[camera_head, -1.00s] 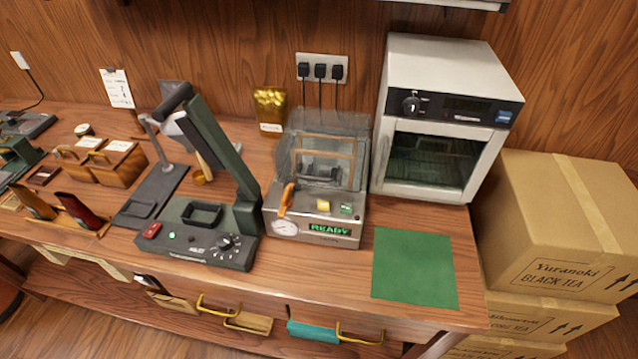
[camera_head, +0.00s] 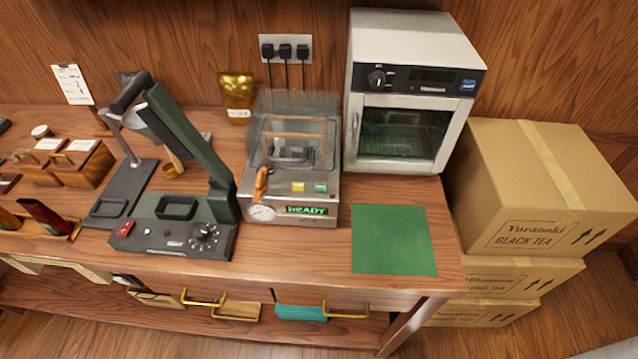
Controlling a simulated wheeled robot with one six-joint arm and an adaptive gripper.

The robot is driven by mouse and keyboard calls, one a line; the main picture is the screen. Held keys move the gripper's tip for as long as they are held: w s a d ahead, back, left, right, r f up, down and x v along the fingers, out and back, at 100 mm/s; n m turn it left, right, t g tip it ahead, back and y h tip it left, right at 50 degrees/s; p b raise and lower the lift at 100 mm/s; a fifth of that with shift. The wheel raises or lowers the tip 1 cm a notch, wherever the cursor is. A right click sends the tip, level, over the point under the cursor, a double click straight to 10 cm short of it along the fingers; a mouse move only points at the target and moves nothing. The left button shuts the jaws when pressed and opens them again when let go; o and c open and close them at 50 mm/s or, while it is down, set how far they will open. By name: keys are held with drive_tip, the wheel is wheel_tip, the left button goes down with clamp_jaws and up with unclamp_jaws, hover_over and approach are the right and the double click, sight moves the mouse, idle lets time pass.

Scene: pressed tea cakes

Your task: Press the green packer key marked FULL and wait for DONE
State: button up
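The packer (camera_head: 292,165) is a metal box with a clear lid, standing mid-bench between the dark press and the white oven. Its front display (camera_head: 307,210) reads READY in green. On its top panel sit a yellow key (camera_head: 298,187) and a green key (camera_head: 321,187); their lettering is too small to read. An orange-handled lever (camera_head: 261,184) and a round gauge (camera_head: 263,212) are on its left front. The clear lid looks raised, and the inside is blurred through it. My gripper is not in view.
A dark green press (camera_head: 180,222) with an upright lever arm stands left of the packer. A white oven (camera_head: 403,115) stands at the right rear. A green mat (camera_head: 392,240) lies bare in front of it. Cartons (camera_head: 540,190) are stacked right of the bench.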

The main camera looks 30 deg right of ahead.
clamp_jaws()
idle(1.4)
